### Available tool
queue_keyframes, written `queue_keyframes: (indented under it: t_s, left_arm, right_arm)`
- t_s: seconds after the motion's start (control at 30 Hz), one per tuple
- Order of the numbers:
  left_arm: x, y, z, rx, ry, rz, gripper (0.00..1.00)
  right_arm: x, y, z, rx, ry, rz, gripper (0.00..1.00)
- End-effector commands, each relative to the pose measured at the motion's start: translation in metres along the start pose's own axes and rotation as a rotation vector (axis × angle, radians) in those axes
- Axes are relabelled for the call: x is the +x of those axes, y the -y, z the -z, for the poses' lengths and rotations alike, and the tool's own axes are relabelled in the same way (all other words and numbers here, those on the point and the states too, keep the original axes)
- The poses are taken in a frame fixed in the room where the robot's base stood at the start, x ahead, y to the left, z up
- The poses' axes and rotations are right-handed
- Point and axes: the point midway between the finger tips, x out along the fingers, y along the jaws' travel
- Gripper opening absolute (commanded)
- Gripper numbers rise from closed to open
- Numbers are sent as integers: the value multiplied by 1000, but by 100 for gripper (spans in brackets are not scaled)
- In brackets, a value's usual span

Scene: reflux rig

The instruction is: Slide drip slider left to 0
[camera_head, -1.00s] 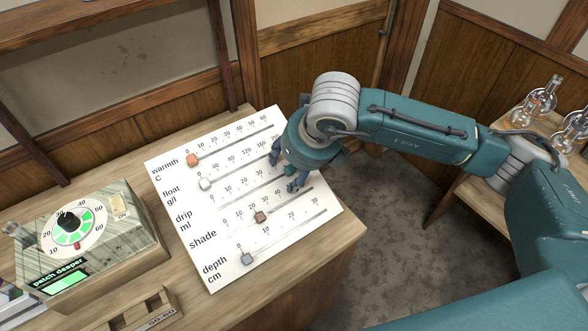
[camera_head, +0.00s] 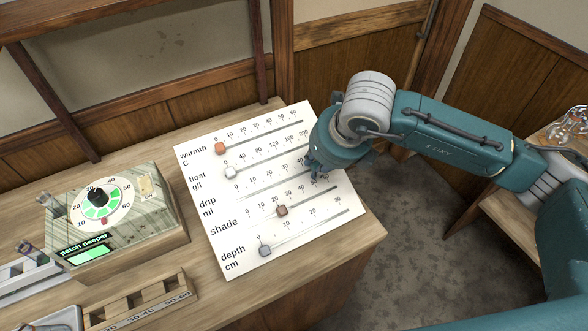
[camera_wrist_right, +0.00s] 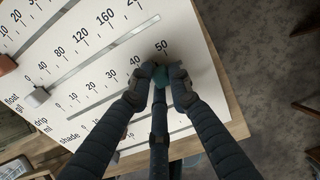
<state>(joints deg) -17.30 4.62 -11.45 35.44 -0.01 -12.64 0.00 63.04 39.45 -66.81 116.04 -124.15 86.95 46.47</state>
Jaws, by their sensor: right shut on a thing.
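A white slanted panel (camera_head: 245,262) carries several labelled sliders. The drip row is the middle one, and its track (camera_head: 262,193) runs from the drip label up to the right. My right gripper (camera_head: 317,172) is over the right part of that track and hides the knob in the head view. In the right wrist view, the teal drip knob (camera_wrist_right: 177,75) shows between the fingertips of my right gripper (camera_wrist_right: 168,79), near the 50 mark. The fingers are shut on it. My left gripper is in no view.
The orange warmth knob (camera_head: 220,149), white float knob (camera_head: 230,172) and grey depth knob (camera_head: 264,250) sit at their left ends. A dial box (camera_head: 115,215) and wooden rack (camera_head: 140,303) stand to the left.

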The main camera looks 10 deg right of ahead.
Motion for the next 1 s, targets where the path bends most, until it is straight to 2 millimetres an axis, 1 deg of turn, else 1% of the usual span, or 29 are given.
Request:
queue_keyframes:
  t_s: [0.07,0.17,1.0]
  left_arm:
    - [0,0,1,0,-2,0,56]
    - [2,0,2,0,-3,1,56]
    - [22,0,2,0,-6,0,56]
  right_arm:
    - [0,0,0,1,1,1,0]
    - [1,-5,0,0,2,-1,0]
    - [1,-65,0,-1,1,-2,0]
